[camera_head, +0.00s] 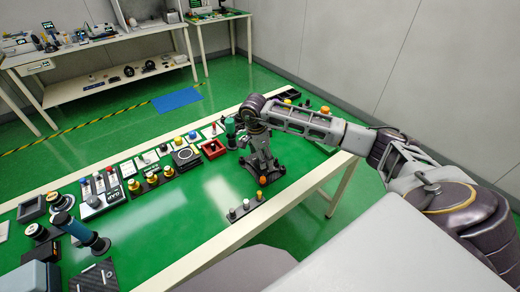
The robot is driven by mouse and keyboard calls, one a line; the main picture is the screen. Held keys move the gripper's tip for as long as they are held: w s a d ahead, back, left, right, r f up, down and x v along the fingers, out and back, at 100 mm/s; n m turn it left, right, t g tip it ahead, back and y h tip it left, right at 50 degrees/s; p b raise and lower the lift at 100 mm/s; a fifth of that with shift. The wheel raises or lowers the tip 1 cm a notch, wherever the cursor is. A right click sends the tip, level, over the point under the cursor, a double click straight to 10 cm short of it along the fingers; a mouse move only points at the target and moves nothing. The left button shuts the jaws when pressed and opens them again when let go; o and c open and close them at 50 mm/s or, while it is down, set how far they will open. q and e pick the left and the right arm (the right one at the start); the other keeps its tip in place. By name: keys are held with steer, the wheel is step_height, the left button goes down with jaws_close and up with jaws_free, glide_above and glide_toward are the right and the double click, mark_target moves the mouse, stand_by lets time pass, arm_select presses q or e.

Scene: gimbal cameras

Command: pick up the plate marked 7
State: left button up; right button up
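My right arm comes in from the right, and its gripper (264,180) points down over the green table top near the right front part. An orange-topped peg shows close to its fingertips; I cannot tell whether the fingers touch anything or how far apart they are. My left gripper is not in view. I cannot read a 7 on any plate. A dark flat plate (97,277) with small light marks lies at the lower left, and its marks are too small to read.
The green table (205,192) has free room in its middle. A row of buttons and knobs runs along its far side, with a red tray (212,149) near my gripper. A blue-handled tool (80,231) stands at the left. A small peg strip (246,208) lies at the near edge.

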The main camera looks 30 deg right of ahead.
step_height(320, 180, down, 2)
steer(key=shift+d+f, duration=0.15)
steer(key=shift+f, duration=0.5)
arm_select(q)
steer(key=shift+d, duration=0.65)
arm_select(e)
steer(key=shift+c, duration=0.4)
steer(key=c, duration=1.2)
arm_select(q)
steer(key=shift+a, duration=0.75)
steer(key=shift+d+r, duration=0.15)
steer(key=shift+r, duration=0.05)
arm_select(e)
steer(key=shift+r, duration=0.35)
